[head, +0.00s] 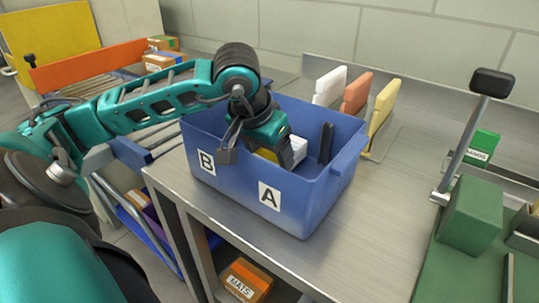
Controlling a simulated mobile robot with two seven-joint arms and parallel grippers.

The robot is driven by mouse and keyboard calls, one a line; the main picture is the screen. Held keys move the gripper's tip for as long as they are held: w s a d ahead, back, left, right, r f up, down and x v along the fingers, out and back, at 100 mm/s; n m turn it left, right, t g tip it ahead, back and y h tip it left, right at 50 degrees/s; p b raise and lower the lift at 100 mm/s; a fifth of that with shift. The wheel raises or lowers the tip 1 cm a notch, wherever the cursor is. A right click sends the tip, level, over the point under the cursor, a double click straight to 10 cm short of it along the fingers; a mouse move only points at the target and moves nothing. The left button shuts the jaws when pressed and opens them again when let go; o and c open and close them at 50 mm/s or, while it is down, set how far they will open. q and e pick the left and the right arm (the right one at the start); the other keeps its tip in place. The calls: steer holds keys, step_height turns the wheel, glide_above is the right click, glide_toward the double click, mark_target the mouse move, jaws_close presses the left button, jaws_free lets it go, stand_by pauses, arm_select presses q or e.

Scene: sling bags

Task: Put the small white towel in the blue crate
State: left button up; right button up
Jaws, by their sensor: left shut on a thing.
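The blue crate (325,197) stands on the metal table, with labels B and A on its near walls. My left gripper (258,150) is at the crate's near left rim, pointing down, with one finger in front of the near wall and the other over the inside. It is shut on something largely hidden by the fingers. A small white thing (299,149), probably the small white towel, shows beside the finger over the inside, partly hidden. My right gripper is not in view.
A yellow thing (267,155) and a dark upright thing (326,143) show inside the crate. White, orange and yellow upright panels (357,94) stand behind it. A green block (470,215) and a lever (465,140) are at the right.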

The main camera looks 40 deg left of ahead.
arm_select(q)
steer(key=shift+f, duration=0.1)
steer(key=shift+f, duration=0.1)
steer(key=o, duration=0.6)
steer(key=shift+f, duration=0.1)
steer(key=o, duration=0.5)
